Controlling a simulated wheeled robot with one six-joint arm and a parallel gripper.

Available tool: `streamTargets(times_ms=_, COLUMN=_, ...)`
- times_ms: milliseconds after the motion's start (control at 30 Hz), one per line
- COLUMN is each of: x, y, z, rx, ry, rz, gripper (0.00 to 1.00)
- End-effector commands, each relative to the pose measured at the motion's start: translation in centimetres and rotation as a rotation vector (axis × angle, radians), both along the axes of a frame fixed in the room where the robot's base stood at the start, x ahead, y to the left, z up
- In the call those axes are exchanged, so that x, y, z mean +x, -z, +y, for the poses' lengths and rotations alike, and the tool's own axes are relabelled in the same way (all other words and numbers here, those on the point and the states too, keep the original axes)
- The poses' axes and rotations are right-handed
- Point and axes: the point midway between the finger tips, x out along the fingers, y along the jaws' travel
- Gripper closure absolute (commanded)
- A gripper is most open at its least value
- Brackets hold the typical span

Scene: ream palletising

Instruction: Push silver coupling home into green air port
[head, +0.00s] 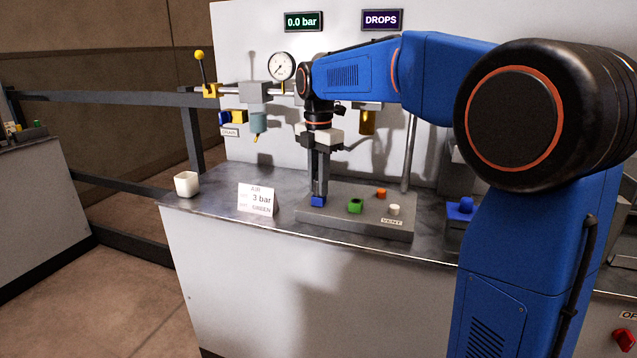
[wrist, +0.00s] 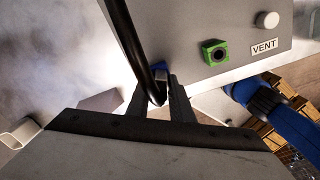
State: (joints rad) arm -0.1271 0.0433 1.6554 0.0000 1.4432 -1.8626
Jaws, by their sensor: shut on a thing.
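The green air port (head: 355,206) sits on the grey sloped block (head: 338,218), with its dark round opening clear in the wrist view (wrist: 215,52). My gripper (head: 318,193) points down at the left end of the block, at a blue port (head: 317,202), left of the green one. In the wrist view my gripper (wrist: 160,92) is shut on the end of a black hose (wrist: 143,55); the silver coupling there is mostly hidden between the fingers. Blue shows right behind the fingertips. I cannot tell whether the coupling touches the blue port.
A card (head: 256,199) reading AIR, 3 bar, GREEN and a white cup (head: 187,184) stand left on the bench. The display (head: 304,21) reads 0.0 bar.

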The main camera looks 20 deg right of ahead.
Motion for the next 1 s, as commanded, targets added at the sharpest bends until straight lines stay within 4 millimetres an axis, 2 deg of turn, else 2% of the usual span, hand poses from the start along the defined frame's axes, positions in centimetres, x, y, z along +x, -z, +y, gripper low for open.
streamTargets(times_ms=367, x=0.0, y=-0.3, z=0.0, rx=0.000, ry=0.000, rz=-0.002, gripper=1.00)
streamTargets(times_ms=1000, x=0.0, y=-2.3, z=0.0, rx=0.000, ry=0.000, rz=-0.001, gripper=1.00)
